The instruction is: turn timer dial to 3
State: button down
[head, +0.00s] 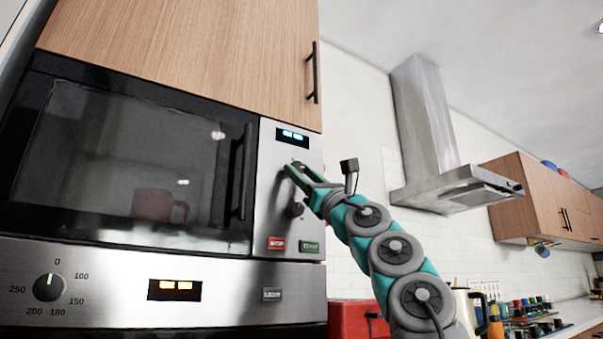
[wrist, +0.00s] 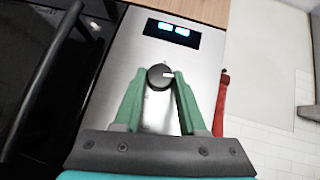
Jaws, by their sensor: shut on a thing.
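The microwave's control panel (head: 264,217) is a steel strip right of its dark door. In the wrist view, a round black dial (wrist: 159,77) with a light pointer mark sits below the lit blue display (wrist: 172,30). The mark points to the right in that picture. My gripper (wrist: 162,83) has its green fingers shut on this dial, one on each side. In the head view, my gripper (head: 290,169) reaches the upper panel and mostly hides the dial. A second dark knob (head: 294,210) shows below it. Numbers around the gripped dial are not readable.
The red stop button (head: 276,243) and green start button (head: 309,246) are low on the panel. The microwave door handle (head: 241,172) stands out left of my gripper. An oven dial (head: 48,287) is below. A red box (head: 352,318) stands at lower right.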

jog(key=shift+s+a+m+t+h, duration=0.1)
jog(key=shift+m+t+h, duration=0.95)
jog(key=shift+m, duration=0.6)
jog(key=shift+s+m+t+h, duration=0.1)
jog(key=shift+m+t+h, duration=0.75)
jog(key=shift+m+h, duration=0.6)
jog(key=shift+a+m+t+h, duration=0.1)
jog(key=shift+m+t+h, duration=0.35)
jog(key=shift+m, duration=0.55)
jog(key=shift+r+m+t+h+p, duration=0.1)
jog(key=shift+m+t+h+p, duration=0.3)
jog(key=shift+m+h, duration=0.75)
jog(key=shift+r+m+t+h+p, duration=0.1)
jog(key=shift+m+t+h+p, duration=0.3)
jog(key=shift+m+h, duration=0.75)
jog(key=shift+s+a+r+m+g+h+p, duration=0.15)
jog(key=shift+m+g+h+p, duration=0.35)
jog(key=shift+m+h+p, duration=1.1)
jog(key=shift+a+m+g+h+p, duration=0.1)
jog(key=shift+m+g+h+p, duration=0.5)
jog(key=shift+m+h, duration=2)
jog(key=shift+s+a+r+m+g+h+p, duration=0.15)
jog(key=shift+m+g+h+p, duration=0.3)
jog(key=shift+m+h+p, duration=1.6)
jog(key=shift+f+m+y+b, duration=0.15)
jog(key=shift+m+y+b, duration=0.45)
jog(key=shift+m+b, duration=0.4)
